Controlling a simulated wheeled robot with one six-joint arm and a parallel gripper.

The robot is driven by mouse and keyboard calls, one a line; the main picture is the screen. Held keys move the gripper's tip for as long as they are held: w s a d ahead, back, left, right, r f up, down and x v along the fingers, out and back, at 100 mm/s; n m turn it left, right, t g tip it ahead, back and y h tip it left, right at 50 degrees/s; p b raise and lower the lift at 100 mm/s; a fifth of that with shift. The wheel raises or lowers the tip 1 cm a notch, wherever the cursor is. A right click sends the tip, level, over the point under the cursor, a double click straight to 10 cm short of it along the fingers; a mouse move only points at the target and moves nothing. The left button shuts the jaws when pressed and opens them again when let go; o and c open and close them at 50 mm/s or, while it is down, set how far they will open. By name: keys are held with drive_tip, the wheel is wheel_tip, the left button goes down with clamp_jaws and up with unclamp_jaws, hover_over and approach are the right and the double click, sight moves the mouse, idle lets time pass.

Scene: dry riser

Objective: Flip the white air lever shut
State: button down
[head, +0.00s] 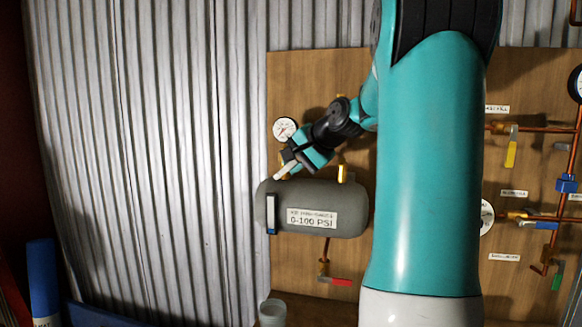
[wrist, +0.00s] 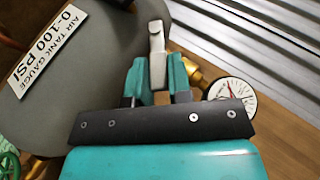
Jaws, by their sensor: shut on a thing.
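The white air lever (wrist: 157,45) stands between the two teal fingers of my gripper (wrist: 158,74) in the wrist view. The fingers are shut on it, and its end sticks out beyond them. In the head view the white lever (head: 281,174) is a short pale bar at the upper left of the grey air tank (head: 341,193), with my gripper (head: 290,163) on it from above right. The lever's pivot is not clear in either view.
A round gauge (head: 285,129) is close above my gripper, also seen in the wrist view (wrist: 232,94). Copper pipes (head: 547,218) with valves are at the right.

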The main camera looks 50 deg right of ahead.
drive_tip(key=shift+s+f+t, duration=0.15)
drive_tip(key=shift+t, duration=0.35)
drive_tip(key=c, duration=1)
unclamp_jaws()
drive_tip(key=shift+c, duration=0.2)
drive_tip(key=shift+s+d, duration=0.1)
drive_tip(key=v, duration=1.7)
drive_tip(key=shift+c, duration=0.3)
